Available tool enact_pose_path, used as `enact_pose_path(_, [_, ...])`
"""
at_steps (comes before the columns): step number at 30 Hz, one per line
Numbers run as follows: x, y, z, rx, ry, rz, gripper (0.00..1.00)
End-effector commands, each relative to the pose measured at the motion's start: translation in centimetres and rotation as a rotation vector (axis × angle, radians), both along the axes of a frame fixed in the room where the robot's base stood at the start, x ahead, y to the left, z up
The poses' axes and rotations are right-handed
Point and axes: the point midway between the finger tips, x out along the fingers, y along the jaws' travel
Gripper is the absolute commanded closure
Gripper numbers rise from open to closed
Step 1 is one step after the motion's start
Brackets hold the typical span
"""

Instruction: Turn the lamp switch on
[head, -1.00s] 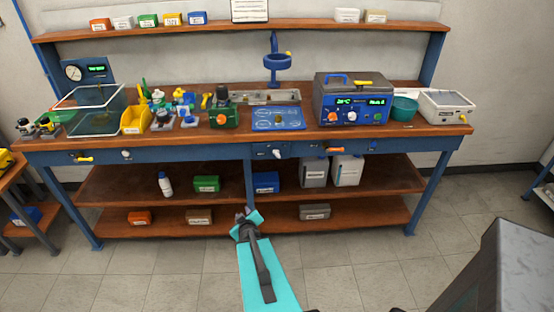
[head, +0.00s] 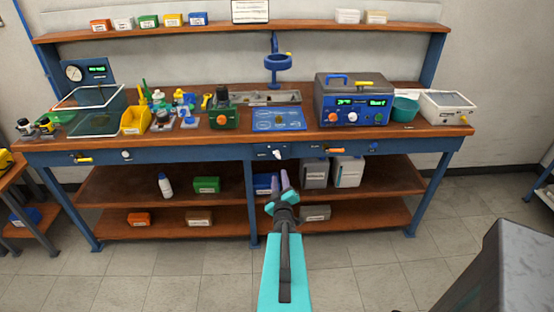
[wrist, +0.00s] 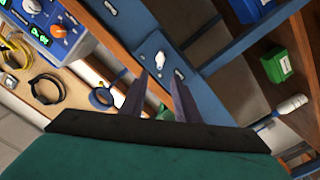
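A blue panel (head: 262,153) on the front edge of the workbench carries a small white switch (head: 278,154); I take this as the lamp switch, though its label is too small to read. In the wrist view the panel (wrist: 152,44) lies beyond the fingers, with a white lever (wrist: 180,74) on it. My gripper (head: 279,181) is below the panel in the head view, fingers apart and empty. The fingers (wrist: 160,88) also show apart in the wrist view, not visibly touching anything. A blue ring-shaped lamp (head: 278,62) stands at the back of the bench.
A yellow handle (head: 83,160), a white knob (head: 126,155) and an orange handle (head: 335,150) sit along the same front edge. A grey-blue instrument (head: 351,100) stands on the benchtop.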

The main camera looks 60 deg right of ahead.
Motion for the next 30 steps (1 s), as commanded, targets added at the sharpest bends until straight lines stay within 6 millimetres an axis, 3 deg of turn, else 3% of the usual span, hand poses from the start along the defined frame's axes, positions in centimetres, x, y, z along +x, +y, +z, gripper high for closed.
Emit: enact_pose_path(30, [1.8, -2.6, -0.3, 0.001, -0.001, 0.0, 0.71])
